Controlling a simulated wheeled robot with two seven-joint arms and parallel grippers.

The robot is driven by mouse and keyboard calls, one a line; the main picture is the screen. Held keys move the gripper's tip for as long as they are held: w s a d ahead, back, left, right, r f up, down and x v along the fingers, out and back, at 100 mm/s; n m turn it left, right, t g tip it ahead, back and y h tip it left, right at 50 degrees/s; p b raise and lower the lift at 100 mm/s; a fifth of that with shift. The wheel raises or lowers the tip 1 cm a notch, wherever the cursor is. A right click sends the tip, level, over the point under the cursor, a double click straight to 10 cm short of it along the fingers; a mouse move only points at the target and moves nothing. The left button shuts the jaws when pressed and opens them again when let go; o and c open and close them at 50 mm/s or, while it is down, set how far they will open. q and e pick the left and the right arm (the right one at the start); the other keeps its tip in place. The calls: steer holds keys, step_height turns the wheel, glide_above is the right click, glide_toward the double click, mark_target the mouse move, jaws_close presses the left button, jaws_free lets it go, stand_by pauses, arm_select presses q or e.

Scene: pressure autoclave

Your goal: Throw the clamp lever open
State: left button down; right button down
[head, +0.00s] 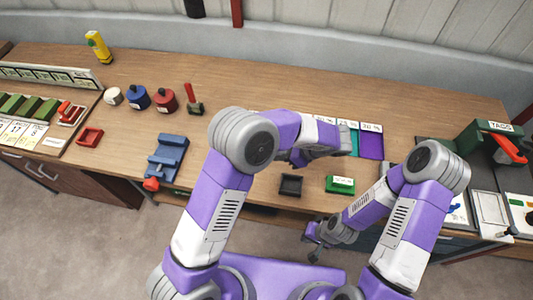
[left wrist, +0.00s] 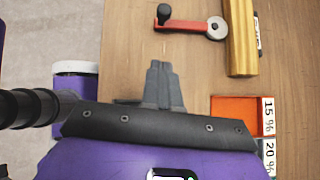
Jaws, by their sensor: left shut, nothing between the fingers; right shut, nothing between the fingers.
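A red lever (left wrist: 185,26) with a black knob (left wrist: 163,14) and a round grey pivot (left wrist: 216,28) lies over the wooden tabletop in the left wrist view. I cannot make it out in the head view, and cannot tell whether it is the clamp lever. Another red handle (head: 510,148) sits on a green device at the far right. My left gripper (left wrist: 160,64) is shut and empty, apart from the red lever. In the head view my left gripper (head: 298,160) is partly hidden by its own arm. My right gripper (head: 315,243) is shut, low near the table's front edge.
A blue fixture (head: 168,155), a black tray (head: 291,185) and a green box (head: 340,184) stand near the front edge.

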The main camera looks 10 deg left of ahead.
arm_select(q)
steer(key=x, duration=0.9)
steer(key=shift+w+a, duration=0.2)
steer(key=shift+a, duration=1.05)
steer(key=shift+w+a, duration=0.1)
steer(key=shift+a, duration=0.6)
steer(key=shift+a, duration=0.2)
